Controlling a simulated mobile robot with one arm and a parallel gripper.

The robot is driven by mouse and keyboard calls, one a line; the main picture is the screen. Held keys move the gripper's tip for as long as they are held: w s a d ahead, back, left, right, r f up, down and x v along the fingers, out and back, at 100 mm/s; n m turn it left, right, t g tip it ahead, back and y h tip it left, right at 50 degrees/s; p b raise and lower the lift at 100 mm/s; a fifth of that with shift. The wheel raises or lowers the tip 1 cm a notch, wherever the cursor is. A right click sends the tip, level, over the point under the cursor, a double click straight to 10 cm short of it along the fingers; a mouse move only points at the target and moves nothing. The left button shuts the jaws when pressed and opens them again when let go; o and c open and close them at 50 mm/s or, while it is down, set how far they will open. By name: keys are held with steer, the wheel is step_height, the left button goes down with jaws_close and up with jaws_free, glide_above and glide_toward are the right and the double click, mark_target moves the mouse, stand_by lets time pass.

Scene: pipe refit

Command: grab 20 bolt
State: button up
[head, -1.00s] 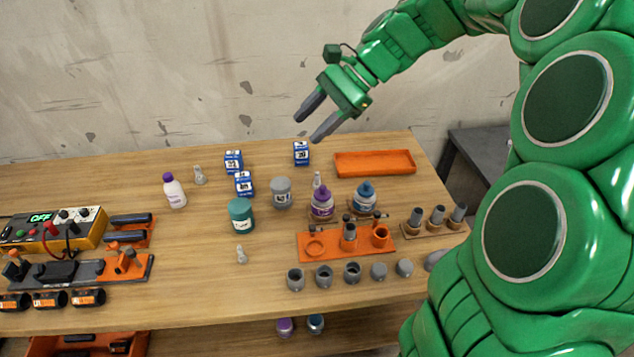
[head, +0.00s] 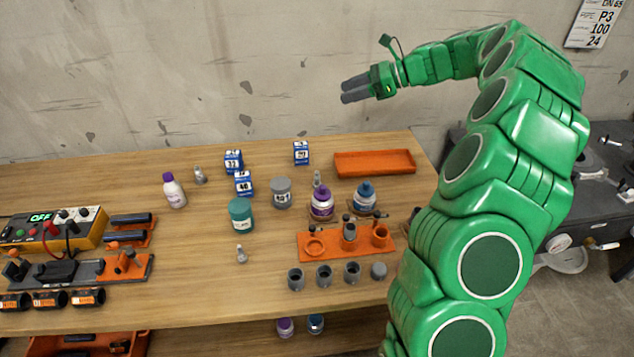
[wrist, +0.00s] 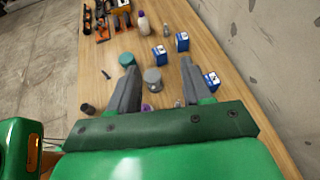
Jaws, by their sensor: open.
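Three blue-and-white boxes stand on the wooden table. The one at the back right (head: 301,152) stands alone, and its number seems to read 20, though it is small. The other two stand together to its left: one seems marked 32 (head: 233,162), the other 40 (head: 243,184). My gripper (head: 343,91) is open and empty, raised well above the back of the table, above and right of the lone box. In the wrist view that box (wrist: 212,82) shows just beside the right finger, partly hidden. No loose bolt marked 20 can be made out.
A grey jar (head: 281,193) and a teal jar (head: 241,215) stand mid-table. An empty orange tray (head: 374,163) lies at the back right. An orange fixture (head: 345,243) with grey fittings is in front. The wall (head: 200,70) rises behind the table.

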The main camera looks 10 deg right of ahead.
steer(key=shift+w+d+f+m, duration=0.7)
steer(key=shift+w+d, duration=0.4)
steer(key=shift+d, duration=0.3)
glide_toward(317, 172)
steer(key=shift+t, duration=0.4)
steer(key=a+f, duration=0.1)
steer(key=a, duration=0.1)
steer(key=a+f, duration=0.2)
steer(key=shift+w+f, duration=0.2)
steer(key=shift+f, duration=0.15)
steer(key=shift+r+x, duration=0.2)
steer(key=shift+x, duration=1.15)
steer(key=shift+r+x, duration=0.2)
steer(key=shift+x, duration=1.2)
steer(key=shift+w, duration=0.15)
jaws_close()
